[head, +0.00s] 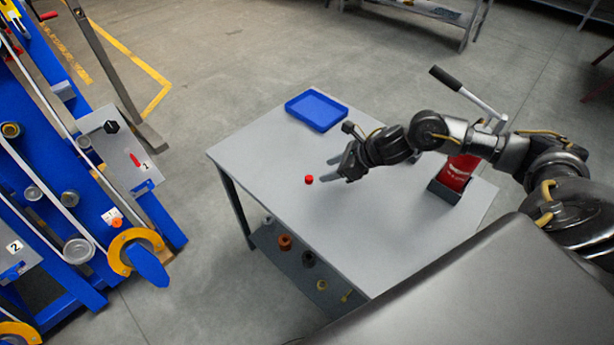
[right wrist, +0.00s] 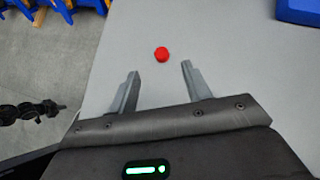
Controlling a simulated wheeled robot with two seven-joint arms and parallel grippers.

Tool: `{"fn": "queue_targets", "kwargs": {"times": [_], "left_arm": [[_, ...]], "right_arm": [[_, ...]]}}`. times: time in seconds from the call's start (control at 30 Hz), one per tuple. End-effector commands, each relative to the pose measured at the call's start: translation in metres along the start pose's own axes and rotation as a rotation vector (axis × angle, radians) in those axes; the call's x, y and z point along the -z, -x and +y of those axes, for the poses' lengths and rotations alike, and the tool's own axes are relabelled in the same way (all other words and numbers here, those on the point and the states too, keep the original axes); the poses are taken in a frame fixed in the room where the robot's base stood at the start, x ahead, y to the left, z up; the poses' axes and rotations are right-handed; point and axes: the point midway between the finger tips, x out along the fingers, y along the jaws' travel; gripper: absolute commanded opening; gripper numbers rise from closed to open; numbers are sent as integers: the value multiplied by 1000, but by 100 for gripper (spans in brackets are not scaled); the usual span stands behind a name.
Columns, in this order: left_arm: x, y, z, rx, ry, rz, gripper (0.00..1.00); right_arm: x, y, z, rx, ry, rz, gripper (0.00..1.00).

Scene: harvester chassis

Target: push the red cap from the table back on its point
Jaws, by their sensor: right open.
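The small red cap (head: 309,179) lies on the grey table (head: 250,158) near its left side. My right gripper (head: 331,170) is over the table, just right of the cap, with its fingers pointing at it. In the right wrist view the cap (right wrist: 161,54) shows a little beyond the two fingertips and between their lines. The right gripper (right wrist: 159,68) is open and empty, and it is apart from the cap. The blue harvester chassis (head: 115,225) stands at the left. I cannot make out the cap's point on it. My left gripper is not clearly seen in the head view.
A blue tray (head: 317,110) lies at the table's far edge. A red canister (head: 458,172) stands in a dark holder at the right, near my arm. Several small parts lie on the shelf below. Floor separates table and chassis.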

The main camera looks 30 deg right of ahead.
Motion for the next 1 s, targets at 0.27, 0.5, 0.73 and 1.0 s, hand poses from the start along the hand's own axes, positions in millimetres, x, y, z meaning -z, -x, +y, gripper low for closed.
{"fn": "queue_targets", "kwargs": {"times": [0.27,0.5,0.73,1.0], "left_arm": [[9,6,-1,1,0,13,0],[11,14,-1,1,0,16,0],[11,24,-1,1,0,14,0],[10,24,-1,1,0,12,0]], "right_arm": [[-1,-28,0,0,0,-1,49],[-2,-41,1,-2,-2,-2,49],[0,-74,0,-1,0,-2,49],[2,-82,0,0,2,-2,49]]}}
